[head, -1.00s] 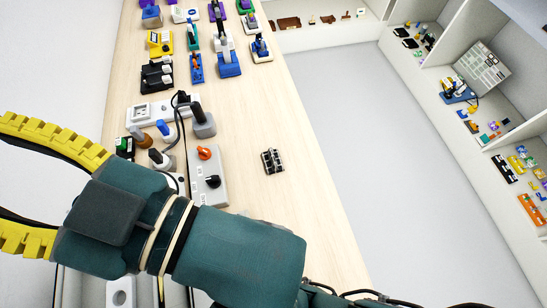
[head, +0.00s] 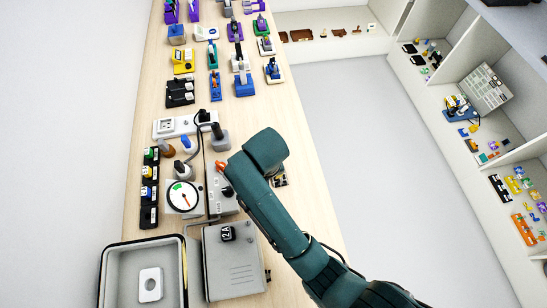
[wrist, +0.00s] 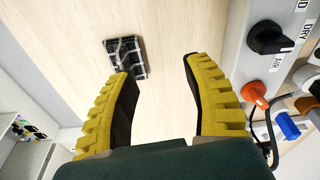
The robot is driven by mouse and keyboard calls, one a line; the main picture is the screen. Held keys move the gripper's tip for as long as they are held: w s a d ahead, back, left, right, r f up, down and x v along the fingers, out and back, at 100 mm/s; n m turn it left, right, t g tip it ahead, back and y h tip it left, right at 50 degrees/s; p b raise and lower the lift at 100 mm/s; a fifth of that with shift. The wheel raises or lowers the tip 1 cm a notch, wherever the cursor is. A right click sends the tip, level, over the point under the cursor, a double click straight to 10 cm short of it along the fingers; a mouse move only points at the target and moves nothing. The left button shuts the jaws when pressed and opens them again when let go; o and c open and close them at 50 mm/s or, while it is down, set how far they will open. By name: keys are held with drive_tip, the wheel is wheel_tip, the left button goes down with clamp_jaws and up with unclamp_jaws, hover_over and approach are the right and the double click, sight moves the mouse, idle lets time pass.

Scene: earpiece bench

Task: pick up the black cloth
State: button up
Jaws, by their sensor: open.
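A small black item with pale criss-cross lines, which looks like the black cloth (wrist: 127,56), lies on the pale wooden bench. In the wrist view it is just beyond the left fingertip, left of the gap between the fingers. In the head view the black cloth (head: 280,180) is partly hidden behind my arm. My gripper (wrist: 160,68) has yellow ribbed fingers with dark inner pads, spread wide and empty above the bench. In the head view my gripper is hidden by the arm.
A grey control box with a black knob (wrist: 270,38) and an orange lever (wrist: 254,94) stands close to the right finger. A grey lidded case (head: 236,262) and an open grey tray (head: 112,262) are at the near end. Bare bench (head: 292,125) lies beyond the cloth.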

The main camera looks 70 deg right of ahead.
drive_tip(key=shift+m, duration=0.5)
drive_tip(key=s+d+r, duration=0.2)
drive_tip(key=s, duration=0.1)
drive_tip(key=shift+d+p, duration=0.35)
drive_tip(key=shift+d, duration=0.05)
drive_tip(key=shift+s+d+f+b, duration=0.35)
drive_tip(key=shift+d+f+b, duration=0.1)
drive_tip(key=shift+f+b, duration=0.35)
drive_tip(key=f+b, duration=0.1)
drive_tip(key=f, duration=0.1)
drive_tip(key=f+b, duration=0.1)
drive_tip(key=f, duration=0.1)
drive_tip(key=f+b, duration=0.1)
drive_tip(key=f, duration=0.1)
drive_tip(key=shift+w+d, duration=0.35)
drive_tip(key=shift+d, duration=0.05)
clamp_jaws()
